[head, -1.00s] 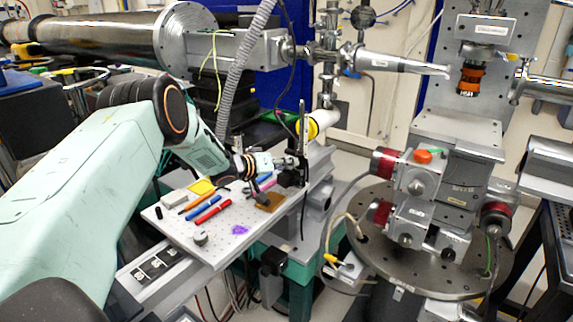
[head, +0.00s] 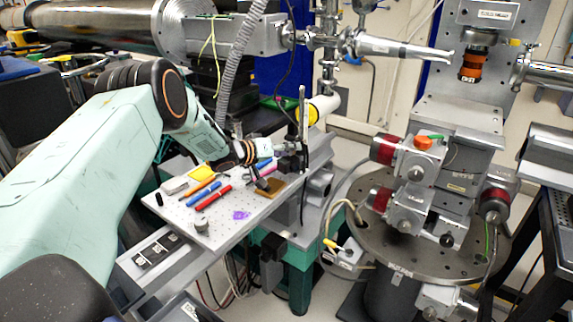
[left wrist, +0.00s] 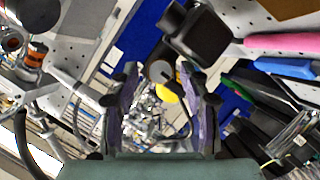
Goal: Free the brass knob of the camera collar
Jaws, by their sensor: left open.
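A slim upright post (head: 303,118) stands at the far right corner of the white perforated board. A black block (head: 290,163), which looks like the camera collar, is beside it; this block shows large in the left wrist view (left wrist: 205,38). A small round grey-brown knob end (left wrist: 160,71) sticks out from the block; its brass colour is not clear. My left gripper (head: 279,148) is at the block, coming from the left. In the left wrist view its two fingers (left wrist: 160,84) are apart, with the knob end between their tips in the picture; contact cannot be told. My right gripper is out of view.
A grey ribbed hose (head: 232,75) hangs behind my left arm. A stage stack on a round plate (head: 400,262) stands at right.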

